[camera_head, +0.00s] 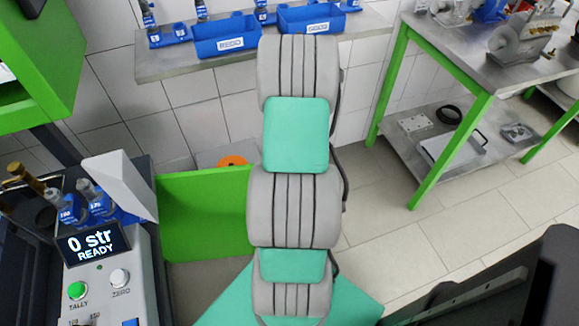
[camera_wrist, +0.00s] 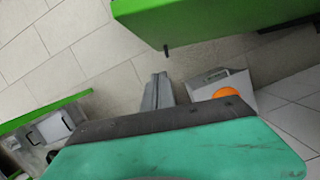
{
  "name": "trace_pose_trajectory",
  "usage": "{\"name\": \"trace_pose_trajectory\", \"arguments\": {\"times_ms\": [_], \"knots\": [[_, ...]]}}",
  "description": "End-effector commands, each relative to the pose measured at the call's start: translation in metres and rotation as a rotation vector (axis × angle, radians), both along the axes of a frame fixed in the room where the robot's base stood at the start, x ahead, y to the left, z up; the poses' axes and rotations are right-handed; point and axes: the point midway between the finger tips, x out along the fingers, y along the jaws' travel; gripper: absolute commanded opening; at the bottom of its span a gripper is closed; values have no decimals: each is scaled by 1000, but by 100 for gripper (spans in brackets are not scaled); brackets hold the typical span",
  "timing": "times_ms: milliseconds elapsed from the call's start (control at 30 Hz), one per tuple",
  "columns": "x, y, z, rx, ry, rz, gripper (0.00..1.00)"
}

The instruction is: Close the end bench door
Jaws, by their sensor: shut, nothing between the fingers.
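The green panel that looks like the end bench door (camera_head: 205,215) stands out beside the bench on the left of the head view, and my arm covers its right side. In the wrist view a green panel, apparently the same door (camera_wrist: 215,18), crosses the top right, with a small dark peg at its lower edge. My gripper (camera_wrist: 160,80) shows in the wrist view as narrow grey fingers, shut and empty. It points toward the floor area below the door's edge, with a visible gap in the picture. The gripper is hidden in the head view.
A pale box with an orange round thing (camera_wrist: 228,92) is right of my fingers. A counting device (camera_head: 95,245) stands at left. Blue bins (camera_head: 227,37) sit on a wall shelf. A green-legged steel table (camera_head: 480,75) is at right. Tiled floor (camera_head: 380,235) between is clear.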

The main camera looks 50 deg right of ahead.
Motion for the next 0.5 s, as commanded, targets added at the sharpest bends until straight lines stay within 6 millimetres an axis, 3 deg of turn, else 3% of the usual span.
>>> {"name": "trace_pose_trajectory", "arguments": {"times_ms": [167, 500], "knots": [[-1, 6, -20, 3, 2, 7, 0], [-12, 19, -92, 2, 2, 12, 0]]}}
